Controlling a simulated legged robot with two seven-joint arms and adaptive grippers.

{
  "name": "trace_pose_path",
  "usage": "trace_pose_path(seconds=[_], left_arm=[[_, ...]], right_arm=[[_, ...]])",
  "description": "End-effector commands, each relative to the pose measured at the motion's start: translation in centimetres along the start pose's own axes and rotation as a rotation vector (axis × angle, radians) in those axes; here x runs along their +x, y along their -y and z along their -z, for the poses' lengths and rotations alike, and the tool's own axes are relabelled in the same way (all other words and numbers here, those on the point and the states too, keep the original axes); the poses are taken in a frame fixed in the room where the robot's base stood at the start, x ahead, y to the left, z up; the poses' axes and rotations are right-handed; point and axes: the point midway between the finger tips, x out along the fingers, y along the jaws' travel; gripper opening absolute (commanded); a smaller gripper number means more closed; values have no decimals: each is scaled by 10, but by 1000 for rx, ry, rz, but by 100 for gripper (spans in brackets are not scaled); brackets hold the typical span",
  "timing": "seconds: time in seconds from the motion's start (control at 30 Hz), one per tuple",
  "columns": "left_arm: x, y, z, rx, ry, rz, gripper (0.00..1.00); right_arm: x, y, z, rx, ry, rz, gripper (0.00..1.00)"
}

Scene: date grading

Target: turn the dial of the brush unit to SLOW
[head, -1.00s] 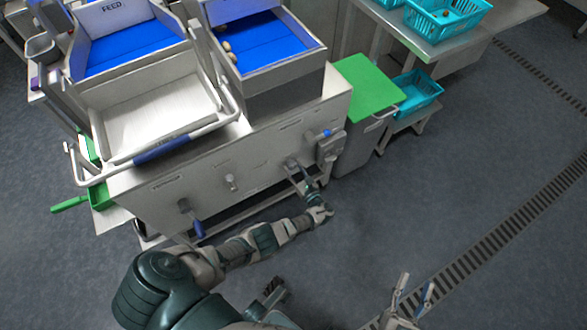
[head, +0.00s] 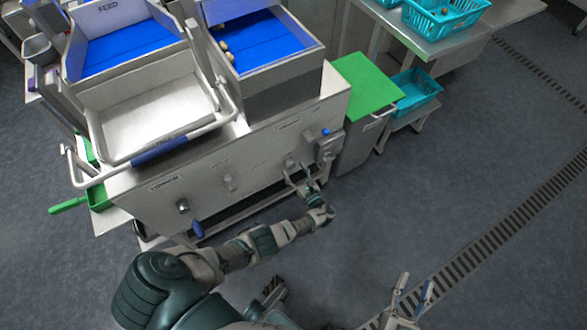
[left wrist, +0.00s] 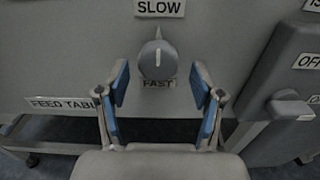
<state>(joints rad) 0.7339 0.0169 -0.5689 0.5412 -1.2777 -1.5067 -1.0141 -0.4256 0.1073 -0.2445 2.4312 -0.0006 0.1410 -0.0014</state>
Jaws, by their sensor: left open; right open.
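The brush unit's dial (left wrist: 158,62) is a round grey knob on the metal front panel. The SLOW label (left wrist: 159,8) is above it and the FAST label (left wrist: 158,83) is at its lower edge. A pale pointed ridge on the dial points up toward SLOW. My left gripper (left wrist: 160,88) is open, with its blue-padded fingers on either side of the dial's lower part; contact cannot be told. In the head view my left gripper (head: 300,176) is at the panel, partly covering the dial area. My right gripper (head: 413,291) is open and empty, over the floor.
A switch box (head: 328,147) sticks out right of the dial; its OFF label (left wrist: 309,61) shows in the wrist view. A blue-handled lever (head: 197,229) is on the panel's left. A green-topped bin (head: 368,85) stands to the right. The floor in front is clear.

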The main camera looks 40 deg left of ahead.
Motion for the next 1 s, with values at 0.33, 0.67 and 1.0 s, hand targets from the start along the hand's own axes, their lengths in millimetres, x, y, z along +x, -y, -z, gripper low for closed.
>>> trace_pose_path(seconds=[0.33,0.67,1.0], left_arm=[[-76,1,2,1,-5,4,67],[-110,1,3,2,-3,2,67],[-110,1,3,2,-3,2,67]], right_arm=[[0,0,-1,1,2,0,46],[0,0,-1,1,2,0,46],[1,0,-3,2,5,0,46]])
